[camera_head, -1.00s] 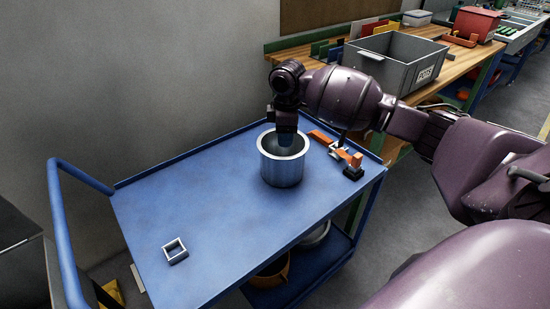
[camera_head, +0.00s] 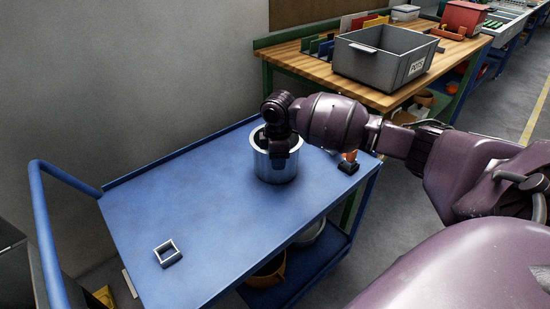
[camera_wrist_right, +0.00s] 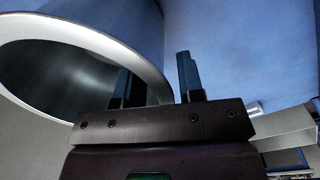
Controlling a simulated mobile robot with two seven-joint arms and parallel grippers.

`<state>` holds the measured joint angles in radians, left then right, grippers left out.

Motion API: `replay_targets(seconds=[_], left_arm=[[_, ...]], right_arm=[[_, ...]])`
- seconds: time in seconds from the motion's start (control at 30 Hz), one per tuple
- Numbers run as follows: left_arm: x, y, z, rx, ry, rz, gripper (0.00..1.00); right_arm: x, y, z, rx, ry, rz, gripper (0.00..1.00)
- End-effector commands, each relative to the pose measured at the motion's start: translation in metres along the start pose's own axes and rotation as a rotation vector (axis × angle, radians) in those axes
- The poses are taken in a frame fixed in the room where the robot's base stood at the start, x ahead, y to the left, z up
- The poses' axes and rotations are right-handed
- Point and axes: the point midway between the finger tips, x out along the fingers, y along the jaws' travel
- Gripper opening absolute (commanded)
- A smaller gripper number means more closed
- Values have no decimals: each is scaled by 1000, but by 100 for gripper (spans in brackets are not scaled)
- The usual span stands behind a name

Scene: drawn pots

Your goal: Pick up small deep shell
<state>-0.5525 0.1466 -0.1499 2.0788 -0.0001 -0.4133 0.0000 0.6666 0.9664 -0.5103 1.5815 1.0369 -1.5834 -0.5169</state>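A deep round steel pot (camera_head: 275,170), taken as the small deep shell, stands upright on the blue cart top (camera_head: 195,190). It also shows large at the left of the right wrist view (camera_wrist_right: 80,38), its mouth toward the camera. My right gripper (camera_head: 281,158) is down at the pot's rim. In the right wrist view my right gripper (camera_wrist_right: 156,80) has its fingers apart, one inside the pot's mouth and one outside, with the rim between them. A gap shows between the outer finger and the wall. My left gripper is not in view.
A small square frame (camera_head: 167,253) lies at the cart's near left. An orange and black item (camera_head: 348,163) sits right of the pot, partly behind my arm. A grey crate (camera_head: 383,57) labelled POTS stands on the wooden bench. The cart's middle is clear.

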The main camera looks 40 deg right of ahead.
Motion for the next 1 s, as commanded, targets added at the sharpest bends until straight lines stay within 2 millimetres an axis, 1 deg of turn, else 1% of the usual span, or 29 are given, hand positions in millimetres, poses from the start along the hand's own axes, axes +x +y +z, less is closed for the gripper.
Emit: replay_targets(seconds=[0.03, 0.1, 0.33, 0.57, 0.9, 1.0], left_arm=[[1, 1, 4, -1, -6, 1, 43], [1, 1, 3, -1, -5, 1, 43], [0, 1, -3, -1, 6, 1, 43], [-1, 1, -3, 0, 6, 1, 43], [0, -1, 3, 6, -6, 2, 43], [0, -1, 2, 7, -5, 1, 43]], right_arm=[[10, 0, 0, 1, -3, -4, 35], [13, 0, 0, 1, -2, -3, 35], [12, 0, 0, 0, 0, 1, 35], [12, 0, 0, 0, 0, 0, 0], [11, 0, 0, 0, 0, 1, 0], [8, 0, 0, 0, 0, 1, 0]])
